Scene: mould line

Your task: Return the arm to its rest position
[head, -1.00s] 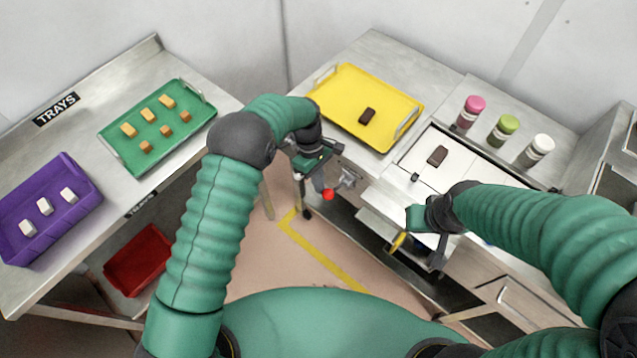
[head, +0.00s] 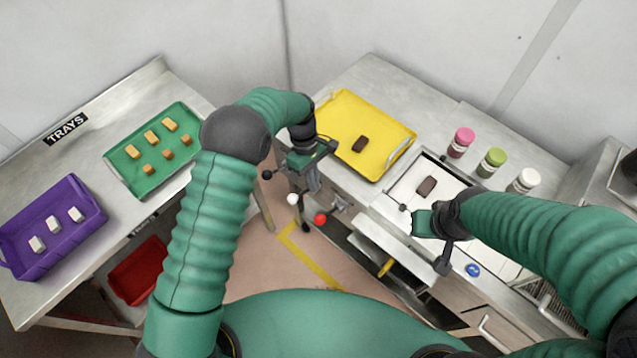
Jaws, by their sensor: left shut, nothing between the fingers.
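My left arm comes in from the left and bends over to the middle. My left gripper (head: 308,183) points down in front of the yellow tray's counter, shut and empty. It hangs close to the levers with a white knob (head: 292,199) and a red knob (head: 320,219). My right arm reaches in from the right. My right gripper (head: 422,224) is over the front of the mould station, near the white plate; its fingers are partly hidden and their opening cannot be made out.
A yellow tray (head: 327,104) holds a dark brown bar (head: 360,144). Another dark bar (head: 426,186) lies on the white plate (head: 397,207). Three bottles (head: 491,162) stand behind it. A green tray (head: 125,177) and a purple tray (head: 95,212) hold pieces on the left table. A red bin (head: 140,272) sits below.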

